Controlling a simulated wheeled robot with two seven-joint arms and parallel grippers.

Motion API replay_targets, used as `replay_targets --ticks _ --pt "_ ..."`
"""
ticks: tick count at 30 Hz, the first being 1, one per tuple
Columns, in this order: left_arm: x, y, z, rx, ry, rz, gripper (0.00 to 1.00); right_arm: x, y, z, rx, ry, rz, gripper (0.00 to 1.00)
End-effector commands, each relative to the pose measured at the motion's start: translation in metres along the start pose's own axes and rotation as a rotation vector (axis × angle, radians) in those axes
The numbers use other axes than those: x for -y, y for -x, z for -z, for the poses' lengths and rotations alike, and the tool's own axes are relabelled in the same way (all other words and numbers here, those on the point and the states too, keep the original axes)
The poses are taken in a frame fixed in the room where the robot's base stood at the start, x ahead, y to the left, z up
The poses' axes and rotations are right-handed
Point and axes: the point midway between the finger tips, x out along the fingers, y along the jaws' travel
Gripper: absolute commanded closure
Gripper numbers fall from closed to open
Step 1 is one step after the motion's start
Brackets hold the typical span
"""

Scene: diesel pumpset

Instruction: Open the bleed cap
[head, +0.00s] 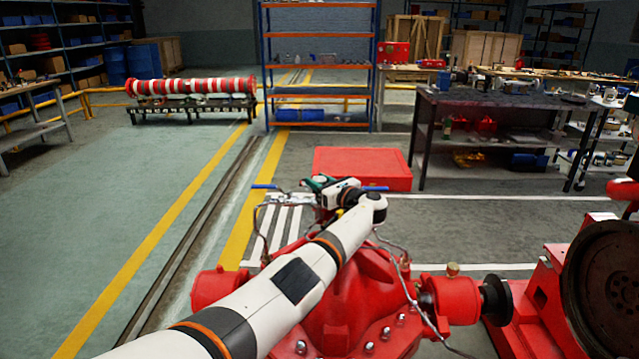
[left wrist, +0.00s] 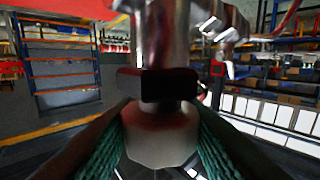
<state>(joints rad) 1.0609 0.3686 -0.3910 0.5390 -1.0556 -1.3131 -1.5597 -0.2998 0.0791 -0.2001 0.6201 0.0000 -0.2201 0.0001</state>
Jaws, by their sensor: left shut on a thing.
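The bleed cap (left wrist: 160,138) is a pale, faceted cap in the left wrist view, below a dark hex collar (left wrist: 157,84) and a shiny metal fitting (left wrist: 165,35). My left gripper (left wrist: 160,122) is shut on it, with a green ribbed pad on each side. In the head view my left gripper (head: 320,184) is above the red pump (head: 350,290), at the pipework on its top, and the cap cannot be made out there. I cannot tell whether the cap has turned. My right gripper is not in view.
Blue-handled levers (head: 265,187) flank the gripper, and thin metal pipes (head: 408,270) run down the pump. A red box (head: 362,168) lies behind on the floor. A dark workbench (head: 490,105) stands at the right. The floor to the left (head: 120,220) is clear.

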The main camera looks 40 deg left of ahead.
Motion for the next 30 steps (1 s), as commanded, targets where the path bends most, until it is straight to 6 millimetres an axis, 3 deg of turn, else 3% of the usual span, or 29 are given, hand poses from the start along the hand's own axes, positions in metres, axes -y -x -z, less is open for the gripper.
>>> replay_targets --ticks 1,5,17,30 --pt "0.000 -0.001 0.002 -0.002 0.001 -0.001 0.61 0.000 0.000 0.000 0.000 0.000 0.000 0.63" --pt "0.000 -0.001 0.001 -0.002 0.001 -0.001 0.43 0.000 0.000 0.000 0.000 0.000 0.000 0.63" --pt "-0.001 0.009 0.001 -0.001 0.001 -0.003 0.43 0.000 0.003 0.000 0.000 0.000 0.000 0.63" --pt "-0.001 0.093 0.000 0.000 0.001 -0.004 0.43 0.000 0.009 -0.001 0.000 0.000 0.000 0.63"
